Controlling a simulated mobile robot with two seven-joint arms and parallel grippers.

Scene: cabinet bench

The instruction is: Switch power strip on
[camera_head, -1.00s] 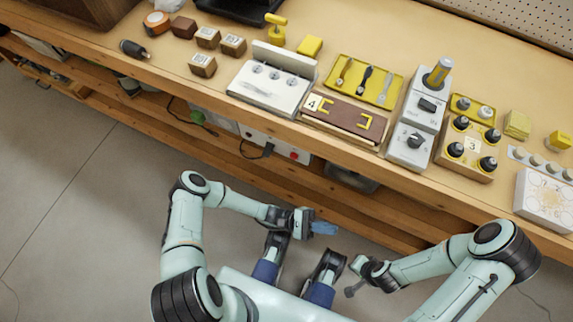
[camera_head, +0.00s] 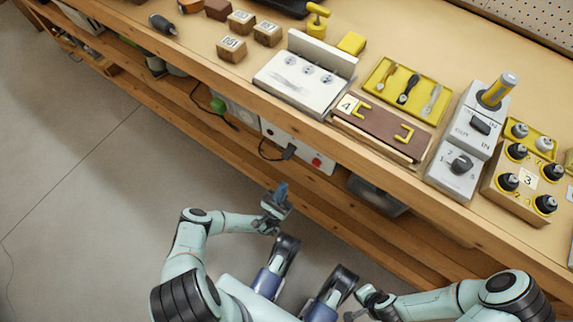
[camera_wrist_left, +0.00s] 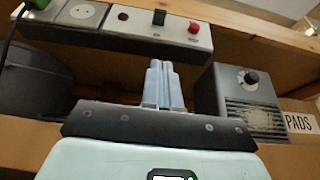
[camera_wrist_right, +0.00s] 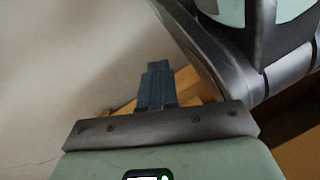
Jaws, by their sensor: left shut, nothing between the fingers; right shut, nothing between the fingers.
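The power strip (camera_head: 299,148) is mounted under the bench top, with a pale face, a black plug-like piece (camera_head: 288,153) and a red button (camera_head: 316,162). In the left wrist view the strip (camera_wrist_left: 135,27) runs across the top, with a round socket (camera_wrist_left: 82,12), a dark red round spot (camera_wrist_left: 123,16), the black piece (camera_wrist_left: 158,17) and the red button (camera_wrist_left: 194,27). My left gripper (camera_head: 282,188) is shut and empty, below and apart from the strip; its blue fingers (camera_wrist_left: 162,75) point up toward it. My right gripper (camera_wrist_right: 155,80) is shut and empty, low at the right, away from the strip.
A grey box with a knob (camera_wrist_left: 240,95) stands right of my left fingers. A dark rounded object (camera_wrist_left: 35,80) is at left. The bench edge (camera_head: 330,135) overhangs the strip. The bench top holds a grey switch box (camera_head: 460,160) and a numbered brown panel (camera_head: 375,130).

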